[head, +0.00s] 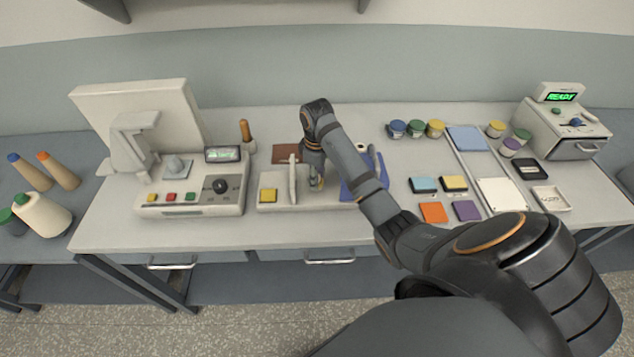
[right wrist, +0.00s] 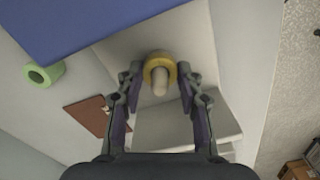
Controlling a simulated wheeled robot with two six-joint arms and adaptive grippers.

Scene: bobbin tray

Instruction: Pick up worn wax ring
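A yellow ring (right wrist: 160,68) sits around a pale rounded peg (right wrist: 160,84) in the right wrist view; it looks like the wax ring. My right gripper (right wrist: 160,78) is open, with one finger on each side of the ring. A small gap seems to show between each fingertip and the ring. In the head view my right gripper (head: 316,182) points down over the low pale fixture (head: 275,205) at the table's middle and mostly hides the ring. My left gripper is not in view.
A brown pad (head: 286,153) and a blue panel (head: 352,190) lie close to the gripper. A green ring (right wrist: 43,73) shows in the right wrist view. A console machine (head: 190,200) stands left; colored pads (head: 433,212) and jars (head: 416,128) are right.

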